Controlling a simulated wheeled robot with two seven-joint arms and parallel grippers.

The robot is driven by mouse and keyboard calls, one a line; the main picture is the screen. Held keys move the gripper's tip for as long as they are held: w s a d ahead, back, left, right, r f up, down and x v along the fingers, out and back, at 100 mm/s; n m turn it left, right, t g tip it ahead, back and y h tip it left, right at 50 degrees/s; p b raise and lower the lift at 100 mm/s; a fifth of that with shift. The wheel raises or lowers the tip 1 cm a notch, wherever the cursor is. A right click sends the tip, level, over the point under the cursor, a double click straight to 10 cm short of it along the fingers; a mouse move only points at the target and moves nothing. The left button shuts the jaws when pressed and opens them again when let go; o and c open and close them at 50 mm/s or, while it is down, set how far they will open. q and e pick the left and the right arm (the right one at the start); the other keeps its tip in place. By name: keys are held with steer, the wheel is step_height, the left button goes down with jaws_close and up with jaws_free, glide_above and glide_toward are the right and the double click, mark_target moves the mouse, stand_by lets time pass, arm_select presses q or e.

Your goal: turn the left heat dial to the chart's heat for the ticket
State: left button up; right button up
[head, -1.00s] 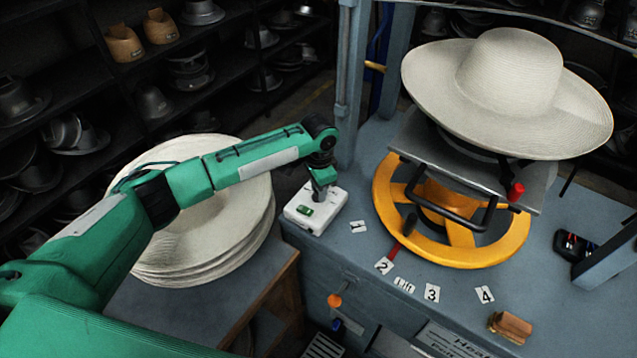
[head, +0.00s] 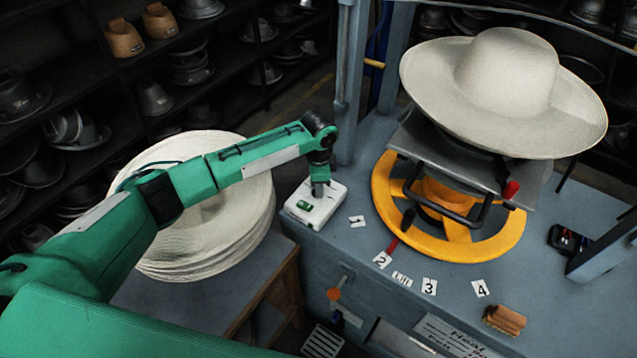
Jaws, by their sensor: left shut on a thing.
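The white box (head: 329,207) with a small green display stands at the left front corner of the blue-grey bench top. My left gripper (head: 319,190) points down onto the top of this box and is shut on the dial there. The gripper hides the dial, so its setting cannot be read. The chart (head: 452,337), a plate with the word "Heat" partly showing, is on the bench front at the bottom edge; its lines are too small to read. No ticket can be made out. My right gripper is not in view.
A yellow handwheel (head: 450,245) with a red pointer lies right of the box, among number cards (head: 429,286). A pale hat (head: 505,90) sits above it. A wooden brush (head: 505,320) lies front right. Stacked pale hats (head: 205,255) stand on a left side table.

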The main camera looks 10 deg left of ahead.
arm_select(q)
steer(key=o, duration=1)
step_height(320, 180, up, 14)
steer(key=b, duration=0.2)
steer(key=shift+b, duration=0.4)
steer(key=shift+f, duration=0.1)
